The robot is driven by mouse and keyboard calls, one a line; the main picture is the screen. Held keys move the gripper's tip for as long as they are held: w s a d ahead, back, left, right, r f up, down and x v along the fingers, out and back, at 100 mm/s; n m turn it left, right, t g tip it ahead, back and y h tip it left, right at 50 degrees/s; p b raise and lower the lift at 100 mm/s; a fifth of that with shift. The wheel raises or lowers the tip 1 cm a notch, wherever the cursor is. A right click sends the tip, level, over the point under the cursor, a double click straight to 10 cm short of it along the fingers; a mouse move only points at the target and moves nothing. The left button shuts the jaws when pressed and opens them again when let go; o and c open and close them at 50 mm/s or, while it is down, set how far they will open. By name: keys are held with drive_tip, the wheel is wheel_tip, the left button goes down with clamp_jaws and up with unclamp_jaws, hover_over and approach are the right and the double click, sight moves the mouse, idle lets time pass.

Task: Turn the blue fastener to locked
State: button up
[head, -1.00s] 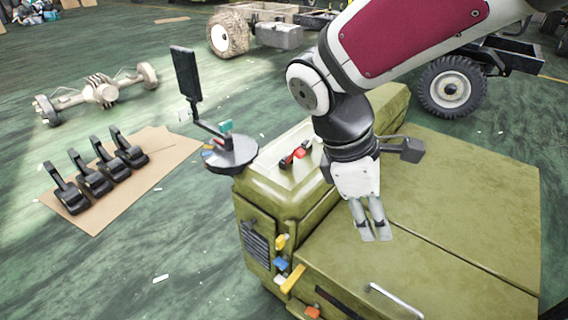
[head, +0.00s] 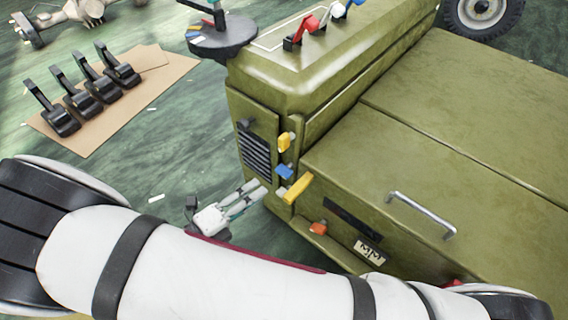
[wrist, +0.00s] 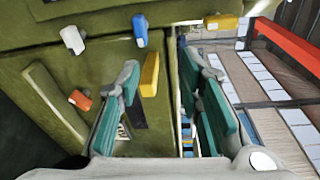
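The blue fastener (head: 284,171) is a small knob on the corner of the green housing, between a yellow knob (head: 285,141) and a longer yellow handle (head: 298,188). In the wrist view, the blue fastener (wrist: 140,30) is beyond my fingertips, toward the top. Its lock state cannot be told. My gripper (head: 256,193) is low, left of and below the blue fastener, in front of the vented side. In the wrist view, my gripper (wrist: 160,68) is open, its teal-padded fingers apart with nothing held. The yellow handle (wrist: 150,75) shows between them, apparently farther off.
An orange knob (head: 318,228) and a white knob (wrist: 72,40) are near the fastener. A metal handle (head: 422,214) stands on the green lid. Several levers (head: 306,28) are on top. Black pedals (head: 92,84) lie on cardboard at left.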

sight(280, 175)
wheel_tip(280, 175, down, 4)
drive_tip(key=a+n+t+y, duration=0.1)
drive_tip(key=a+n+t, duration=0.1)
drive_tip(key=n, duration=0.1)
drive_tip(key=b+x, duration=0.1)
drive_tip(key=x, duration=0.3)
drive_tip(key=b+x, duration=0.2)
drive_tip(key=x, duration=0.3)
drive_tip(key=b+x, duration=0.1)
drive_tip(key=x, duration=0.3)
drive_tip(key=shift+s+d+r, duration=0.15)
drive_tip(key=shift+d, duration=0.3)
drive_tip(key=shift+c, duration=0.3)
clamp_jaws()
